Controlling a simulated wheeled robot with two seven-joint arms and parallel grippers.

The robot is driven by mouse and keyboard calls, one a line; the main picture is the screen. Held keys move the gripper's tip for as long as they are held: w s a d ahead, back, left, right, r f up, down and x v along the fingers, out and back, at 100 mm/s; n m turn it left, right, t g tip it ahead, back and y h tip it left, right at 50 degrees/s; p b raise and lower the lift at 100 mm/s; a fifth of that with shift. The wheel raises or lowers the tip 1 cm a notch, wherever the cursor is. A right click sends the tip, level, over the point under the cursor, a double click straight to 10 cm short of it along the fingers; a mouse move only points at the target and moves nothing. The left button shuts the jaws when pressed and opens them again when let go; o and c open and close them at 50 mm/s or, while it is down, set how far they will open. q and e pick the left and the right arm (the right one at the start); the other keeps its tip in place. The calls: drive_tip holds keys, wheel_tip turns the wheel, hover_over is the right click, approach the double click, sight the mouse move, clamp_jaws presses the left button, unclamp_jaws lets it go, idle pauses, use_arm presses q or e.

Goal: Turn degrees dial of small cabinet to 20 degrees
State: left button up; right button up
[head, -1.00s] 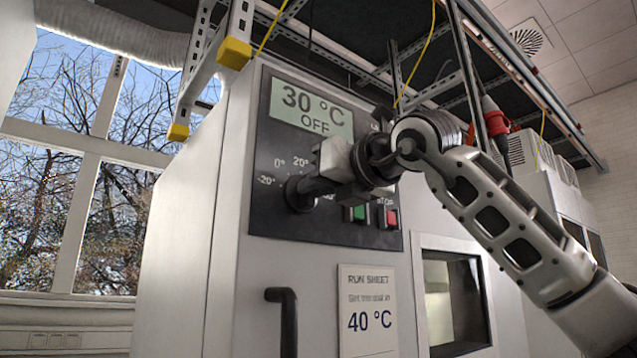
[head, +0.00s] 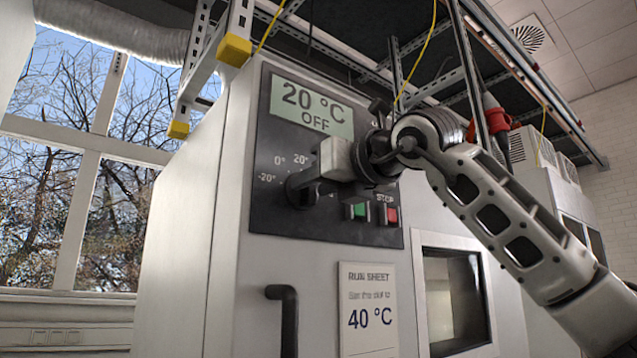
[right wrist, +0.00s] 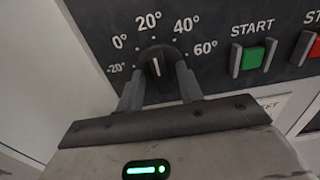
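The degrees dial (right wrist: 156,60) is a round black knob on the cabinet's dark panel. In the right wrist view its white pointer line stands nearly upright, towards the 20° mark. The display (head: 311,108) above it reads 20 °C and OFF. My right gripper (right wrist: 160,78) has one finger on each side of the dial and appears closed on it. My left gripper is not in view.
A green START button (right wrist: 252,58) and a red STOP button (right wrist: 308,47) sit right of the dial. Below are a black door handle (head: 287,320), a run sheet (head: 367,310) reading 40 °C, and a window (head: 455,298). Metal framing hangs above the cabinet.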

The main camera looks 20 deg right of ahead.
drive_tip(key=shift+s+d, duration=0.1)
drive_tip(key=shift+s, duration=0.1)
use_arm(q)
drive_tip(key=b, duration=0.2)
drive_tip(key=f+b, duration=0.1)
drive_tip(key=b, duration=0.1)
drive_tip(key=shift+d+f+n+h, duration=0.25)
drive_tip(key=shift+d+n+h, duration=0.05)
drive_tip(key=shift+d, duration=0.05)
use_arm(e)
drive_tip(key=v, duration=1.5)
drive_tip(key=shift+s, duration=0.3)
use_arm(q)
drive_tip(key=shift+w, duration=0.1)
use_arm(e)
drive_tip(key=shift+d, duration=0.1)
